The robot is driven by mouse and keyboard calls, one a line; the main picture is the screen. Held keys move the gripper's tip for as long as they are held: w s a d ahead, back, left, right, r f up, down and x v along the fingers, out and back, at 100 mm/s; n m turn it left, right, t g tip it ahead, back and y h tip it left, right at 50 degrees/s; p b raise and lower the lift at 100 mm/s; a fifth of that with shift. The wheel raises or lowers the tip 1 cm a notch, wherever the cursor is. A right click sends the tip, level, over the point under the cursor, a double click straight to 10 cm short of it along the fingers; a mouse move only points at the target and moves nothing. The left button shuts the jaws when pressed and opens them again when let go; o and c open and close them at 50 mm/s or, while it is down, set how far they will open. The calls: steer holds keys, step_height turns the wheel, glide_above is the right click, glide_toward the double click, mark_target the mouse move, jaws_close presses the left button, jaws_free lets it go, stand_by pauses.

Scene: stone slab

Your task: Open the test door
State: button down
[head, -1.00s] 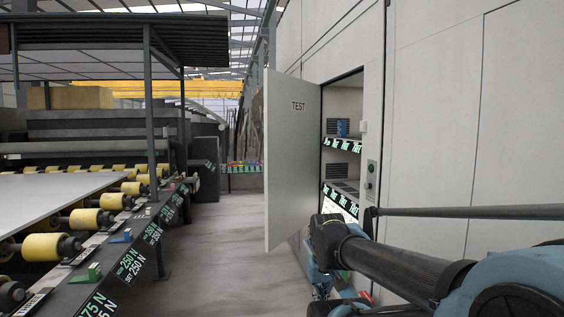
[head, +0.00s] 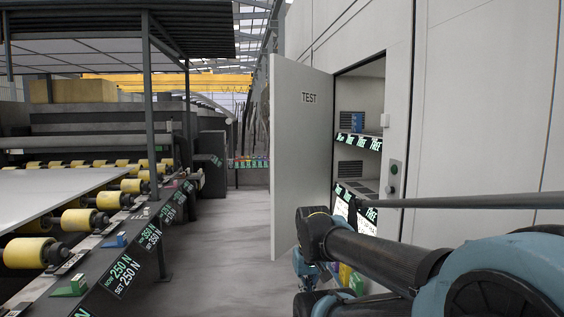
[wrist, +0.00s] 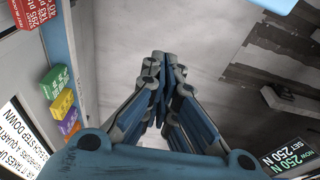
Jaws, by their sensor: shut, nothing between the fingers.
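The door marked TEST (head: 305,150) stands wide open in the head view, swung out to the left from a lit cabinet (head: 358,150) in the pale wall. Shelves with a blue box and signs show inside. My gripper (wrist: 160,58) is shut and empty in the wrist view, its fingertips together over the grey floor. In the head view my arm reaches to the lower part of the opening; the gripper itself is mostly hidden there. I cannot tell whether it touches the door.
A roller line (head: 88,220) with yellow rollers and a pale slab (head: 50,192) runs along the left. A dark post (head: 151,120) stands beside it. The grey floor (head: 235,240) between line and door is clear. Coloured blocks (wrist: 62,103) line the cabinet side.

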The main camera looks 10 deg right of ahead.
mark_target(284, 158)
steer(key=w+r+n+y, duration=0.1)
steer(key=w+r+n, duration=0.1)
steer(key=w+r, duration=0.75)
steer(key=w+r+n, duration=0.2)
steer(key=w+r, duration=0.4)
steer(key=r, duration=0.7)
steer(key=w+d+r+n+y, duration=0.1)
steer(key=w+d+r+n, duration=0.2)
steer(key=w+r, duration=0.75)
steer(key=w+d+r+n+y, duration=0.1)
steer(key=w+d+r+n, duration=0.15)
steer(key=w+r, duration=0.8)
steer(key=shift+t, duration=0.4)
steer(key=shift+w+a+f, duration=0.85)
steer(key=shift+w+f, duration=0.3)
steer(key=shift+f, duration=0.65)
steer(key=shift+w+a+f, duration=0.85)
steer(key=shift+w+f, duration=0.25)
steer(key=shift+f, duration=0.7)
steer(key=shift+w+a+f, duration=0.85)
steer(key=shift+w+f, duration=0.3)
steer(key=shift+f, duration=0.65)
steer(key=shift+w, duration=0.1)
